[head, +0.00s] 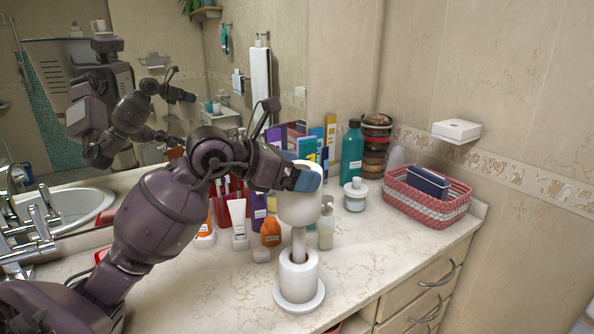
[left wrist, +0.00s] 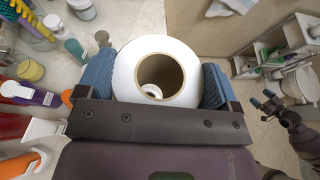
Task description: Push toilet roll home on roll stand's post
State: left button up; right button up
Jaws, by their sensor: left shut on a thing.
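My left gripper (head: 306,178) is shut on a white toilet roll (head: 299,208), its blue pads on opposite sides of the roll in the left wrist view (left wrist: 155,88). The white roll stand's post (head: 299,246) shows directly below the held roll; the roll hides its top. Through the brown core, a small white round post end (left wrist: 152,90) shows off-centre, toward the near side. How far it enters the core is unclear. Around the lower post, just above the stand's round base (head: 299,298), sits another white roll-like cylinder (head: 299,276). A dark arm at the right of the left wrist view seems to be my right; its jaws (left wrist: 264,98) are too small to judge.
Bottles and tubes, including an orange bottle (head: 271,232) and a clear pump bottle (head: 326,228), stand close behind the stand. A white-lidded jar (head: 355,195) and a red-and-white basket (head: 426,199) are farther right. The countertop right of the stand is clear up to its front edge.

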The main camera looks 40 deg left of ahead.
jog(key=shift+w+f, duration=0.1)
jog(key=shift+w, duration=0.05)
jog(key=shift+w, duration=0.1)
jog(key=shift+w, duration=0.2)
pick_arm(q)
jog(key=shift+f+b, duration=0.25)
jog(key=shift+b, duration=0.1)
pick_arm(e)
jog(key=shift+s+f, duration=0.1)
pick_arm(q)
jog(key=shift+f+b, duration=0.3)
jog(key=shift+f, duration=0.2)
pick_arm(e)
jog(key=shift+s+f, duration=0.5)
jog(key=shift+f, duration=0.25)
pick_arm(q)
jog(key=shift+f+b, duration=0.5)
jog(key=shift+f, duration=0.1)
pick_arm(e)
jog(key=shift+w+f, duration=0.3)
jog(key=shift+w, duration=0.1)
pick_arm(q)
jog(key=shift+f, duration=0.15)
pick_arm(e)
jog(key=shift+f, duration=0.15)
